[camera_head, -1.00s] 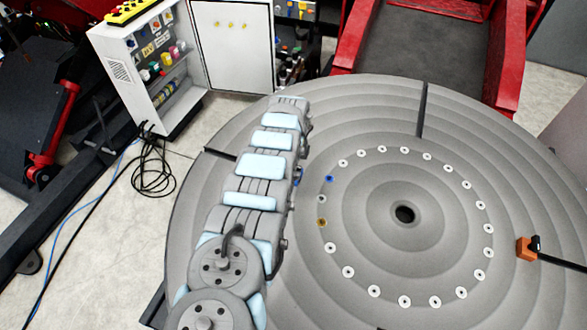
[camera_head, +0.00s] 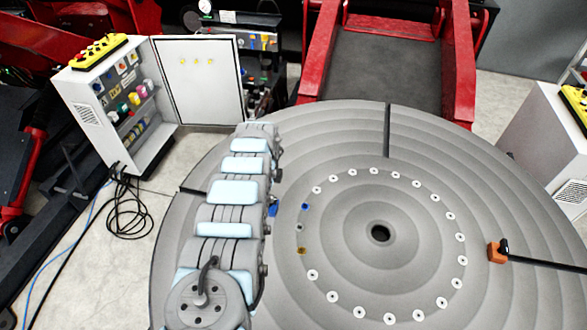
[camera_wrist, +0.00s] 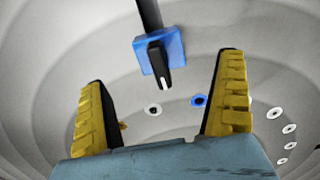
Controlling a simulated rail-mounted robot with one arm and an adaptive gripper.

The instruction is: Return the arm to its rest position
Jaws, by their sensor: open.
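My arm stretches over the left part of the grey round table (camera_head: 340,130) in the head view, and it hides my gripper there. In the wrist view my gripper (camera_wrist: 163,95) is open, its two yellow-ribbed fingers apart with nothing between them. A blue block with a black handle (camera_wrist: 158,55) sits on a dark rod beyond the fingertips, apart from them. Only a small blue part (camera_head: 272,208) of it shows beside my arm in the head view. A blue-ringed hole (camera_wrist: 199,100) lies near the right finger in the wrist view.
An orange block (camera_head: 496,253) with a black rod is at the table's right. An open white control cabinet (camera_head: 120,100) stands at the back left, cables on the floor beside it. Another white cabinet (camera_head: 550,130) is at the right. Red machine arms (camera_head: 320,50) stand behind the table.

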